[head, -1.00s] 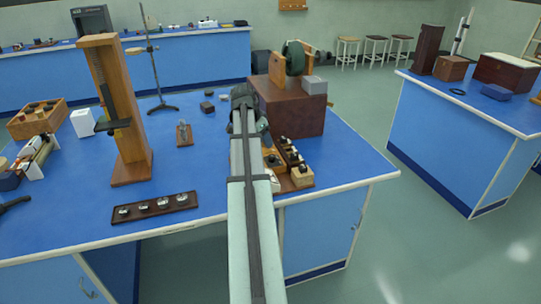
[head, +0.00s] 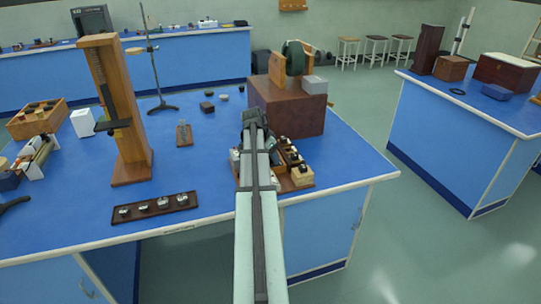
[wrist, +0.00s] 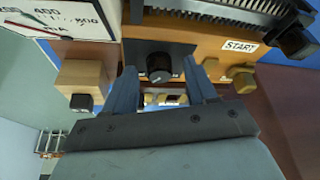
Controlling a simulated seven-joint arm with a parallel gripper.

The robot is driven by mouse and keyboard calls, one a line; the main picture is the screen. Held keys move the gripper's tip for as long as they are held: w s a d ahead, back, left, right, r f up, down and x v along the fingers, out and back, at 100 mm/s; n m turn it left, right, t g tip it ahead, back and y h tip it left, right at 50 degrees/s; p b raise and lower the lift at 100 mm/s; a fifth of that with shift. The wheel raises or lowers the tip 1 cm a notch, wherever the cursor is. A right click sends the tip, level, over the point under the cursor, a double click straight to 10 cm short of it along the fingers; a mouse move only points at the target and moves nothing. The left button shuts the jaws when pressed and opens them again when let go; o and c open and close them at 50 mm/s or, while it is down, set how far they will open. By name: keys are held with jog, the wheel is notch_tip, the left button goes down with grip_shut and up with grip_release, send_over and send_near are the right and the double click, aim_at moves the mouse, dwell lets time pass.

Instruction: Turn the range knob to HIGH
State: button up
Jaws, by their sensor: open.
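My gripper (wrist: 160,72) is open in the wrist view, its two blue-grey fingers apart. A round black knob (wrist: 159,66) on a black plate (wrist: 143,50) shows between the fingertips. I cannot tell whether the fingers touch it. No HIGH marking or range label is readable, so I cannot be sure this is the range knob. In the head view my gripper (head: 255,120) is over the right part of the blue bench, in front of the dark red-brown box (head: 297,110). The knob is hidden there behind my arm.
In the wrist view a wooden block with a dark knob (wrist: 80,101) is left of the fingers. A meter dial (wrist: 60,20) is at upper left. A tall wooden stand (head: 128,110) is left in the head view.

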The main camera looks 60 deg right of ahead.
jog(key=shift+c, duration=0.5)
jog(key=c, duration=1)
jog(key=shift+o, duration=0.2)
